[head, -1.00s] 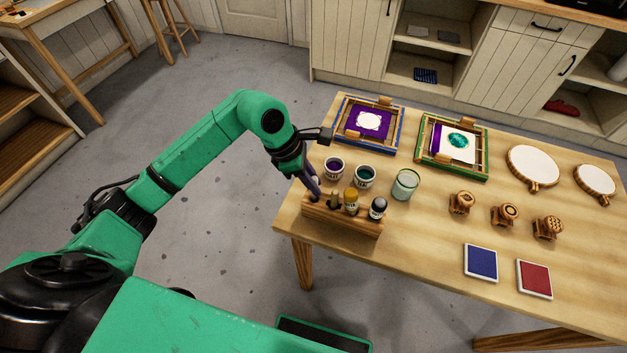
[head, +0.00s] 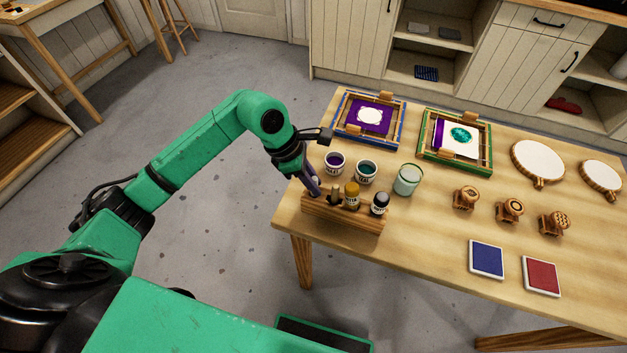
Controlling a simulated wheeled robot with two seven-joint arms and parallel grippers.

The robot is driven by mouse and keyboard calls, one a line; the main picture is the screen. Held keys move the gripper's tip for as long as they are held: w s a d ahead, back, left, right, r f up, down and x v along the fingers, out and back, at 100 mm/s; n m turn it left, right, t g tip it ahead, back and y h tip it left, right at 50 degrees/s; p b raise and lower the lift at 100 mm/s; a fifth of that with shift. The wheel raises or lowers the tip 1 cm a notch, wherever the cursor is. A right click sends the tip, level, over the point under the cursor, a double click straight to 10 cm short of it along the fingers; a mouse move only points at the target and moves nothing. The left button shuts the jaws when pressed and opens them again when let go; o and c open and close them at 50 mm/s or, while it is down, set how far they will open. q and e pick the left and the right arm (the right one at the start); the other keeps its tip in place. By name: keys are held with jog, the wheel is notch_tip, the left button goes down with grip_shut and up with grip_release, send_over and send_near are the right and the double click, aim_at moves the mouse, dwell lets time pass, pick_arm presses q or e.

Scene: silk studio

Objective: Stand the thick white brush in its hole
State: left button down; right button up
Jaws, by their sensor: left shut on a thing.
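The wooden rack (head: 345,222) stands at the near left corner of the table. My left gripper (head: 314,186) points down at the rack's left end and is shut. A small pale part between its fingers looks like the thick white brush (head: 317,182). The fingers hide most of it, so I cannot tell whether its lower end is inside a hole. A short brown piece (head: 335,198), a yellow one (head: 352,195) and a dark one with a pale band (head: 379,205) stand upright in the rack, right of the gripper. My right gripper is not in view.
Purple (head: 334,163) and teal (head: 366,172) pots and a glass jar (head: 407,180) stand behind the rack. Two framed screens (head: 400,148) lie farther back. Stamps (head: 466,198) and ink pads (head: 487,259) lie to the right. The table between rack and pads is clear.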

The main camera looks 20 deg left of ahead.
pick_arm(q)
jog(key=shift+f+b, duration=0.3)
jog(key=shift+b, duration=0.05)
dwell(0.3)
jog(key=c, duration=0.7)
grip_release()
jog(key=shift+r, duration=0.1)
jog(key=b+v, duration=0.2)
jog(key=v, duration=1.2)
jog(key=shift+r, duration=0.2)
